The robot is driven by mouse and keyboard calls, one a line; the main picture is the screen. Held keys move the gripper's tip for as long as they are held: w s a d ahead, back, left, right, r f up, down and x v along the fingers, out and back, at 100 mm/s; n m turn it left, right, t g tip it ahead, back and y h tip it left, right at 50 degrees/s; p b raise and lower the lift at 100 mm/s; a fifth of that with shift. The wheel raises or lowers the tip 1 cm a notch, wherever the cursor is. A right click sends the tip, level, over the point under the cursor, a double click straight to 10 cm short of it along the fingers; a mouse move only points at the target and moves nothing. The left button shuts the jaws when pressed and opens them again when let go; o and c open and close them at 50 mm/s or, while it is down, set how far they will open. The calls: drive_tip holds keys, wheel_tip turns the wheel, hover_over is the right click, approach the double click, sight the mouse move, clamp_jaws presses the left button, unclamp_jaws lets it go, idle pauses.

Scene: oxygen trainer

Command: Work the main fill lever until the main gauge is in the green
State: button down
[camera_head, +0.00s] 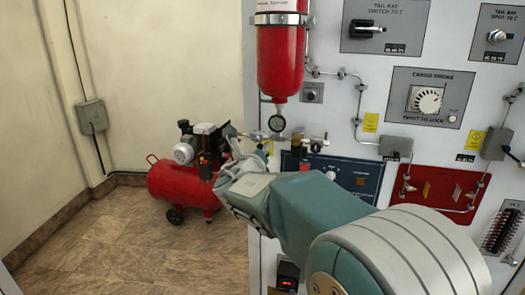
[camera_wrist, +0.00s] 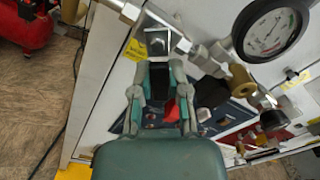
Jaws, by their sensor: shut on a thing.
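My gripper (camera_wrist: 164,68) points at the valve pipework on the panel's left edge. Its fingers are shut on a dark part that looks like the main fill lever (camera_wrist: 160,76), with a square metal piece just beyond the tips. In the head view my gripper (camera_head: 231,137) is seen from behind, left of the pipework, and its fingers hide most of the lever. The main gauge (camera_wrist: 271,30) is a round white dial with a dark rim at the wrist view's upper right.
A red cylinder (camera_head: 281,55) hangs above the gauge. A brass fitting (camera_wrist: 240,80) and a black knob (camera_wrist: 211,93) sit right of my fingers. A red compressor (camera_head: 180,183) stands on the floor at left. The floor between it and the panel is clear.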

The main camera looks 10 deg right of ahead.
drive_tip(key=shift+a+r, duration=0.1)
drive_tip(key=c, duration=0.6)
unclamp_jaws()
drive_tip(key=shift+w, duration=0.1)
drive_tip(key=shift+a, duration=0.1)
drive_tip(key=v, duration=1.2)
drive_tip(key=shift+a, duration=0.1)
